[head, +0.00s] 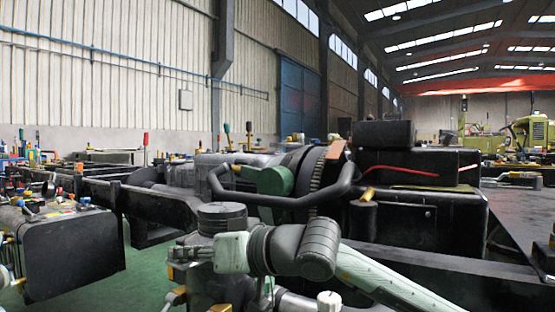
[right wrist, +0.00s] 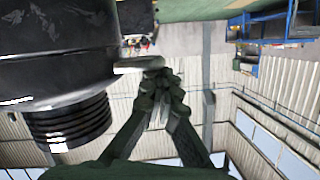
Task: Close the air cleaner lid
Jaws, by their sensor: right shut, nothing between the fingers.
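A black round canister that looks like the air cleaner (head: 222,218) stands low in the middle of the head view, with a ribbed collar on top. It fills the upper left of the right wrist view (right wrist: 60,65). I cannot tell which part is its lid or how far open it is. My right gripper (head: 180,254) is beside the canister, partly hard to make out against it. In the right wrist view its fingers (right wrist: 157,72) are shut with nothing between them. A pale flat piece (right wrist: 135,65) lies between the canister's side and the fingertips; contact is unclear. My left gripper is not in view.
A black bent tube (head: 330,195) and a green round part (head: 276,180) are just behind the canister. A black box (head: 415,220) stands at the right on the chassis frame. A dark tank (head: 70,255) is at the left, with green floor (head: 145,275) between.

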